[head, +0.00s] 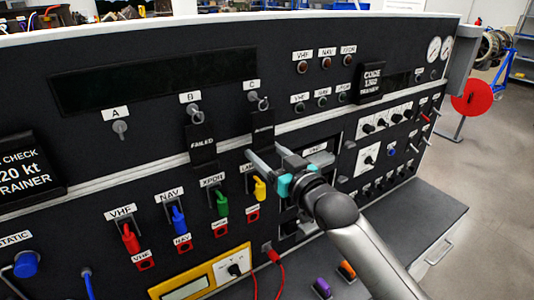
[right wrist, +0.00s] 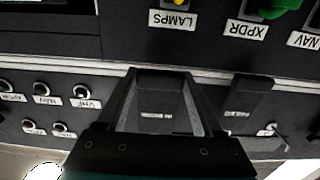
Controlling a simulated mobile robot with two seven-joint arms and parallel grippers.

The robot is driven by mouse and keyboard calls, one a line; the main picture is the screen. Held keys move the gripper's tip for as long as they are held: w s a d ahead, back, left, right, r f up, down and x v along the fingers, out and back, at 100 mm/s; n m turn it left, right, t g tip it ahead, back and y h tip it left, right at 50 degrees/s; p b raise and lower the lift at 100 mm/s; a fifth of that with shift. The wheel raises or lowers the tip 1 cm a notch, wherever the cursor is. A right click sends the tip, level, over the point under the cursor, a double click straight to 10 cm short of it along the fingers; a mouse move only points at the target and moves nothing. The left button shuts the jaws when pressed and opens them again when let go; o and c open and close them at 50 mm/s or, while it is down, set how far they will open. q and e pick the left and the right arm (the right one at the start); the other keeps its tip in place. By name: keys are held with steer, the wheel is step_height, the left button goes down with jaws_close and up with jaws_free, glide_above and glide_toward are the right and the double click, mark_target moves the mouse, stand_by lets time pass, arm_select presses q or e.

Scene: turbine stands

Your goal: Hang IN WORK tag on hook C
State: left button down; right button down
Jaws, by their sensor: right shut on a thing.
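Hook C (head: 253,97) is on the black panel under label C, with a metal ring at or right beside it. A black tag (head: 263,124) hangs below that ring, its lower part hidden by my right gripper (head: 264,156). In the right wrist view the tag (right wrist: 164,100) lies between the two fingers, its small white text too blurred to read. The right gripper is shut on this tag. I cannot tell whether the ring is over the hook. My left gripper is out of view.
A FAILED tag (head: 202,147) hangs from hook B (head: 193,110), left of the held tag. Hook A (head: 120,129) is bare. Coloured levers, such as the yellow one (head: 259,189), stick out below my gripper. A grey ledge (head: 425,215) lies at right.

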steer(key=shift+w+a, duration=0.1)
jaws_free()
stand_by(0.3)
steer(key=shift+p+v, duration=1.1)
steer(key=shift+v, duration=0.3)
steer(key=shift+p+v, duration=1.15)
steer(key=shift+v, duration=0.95)
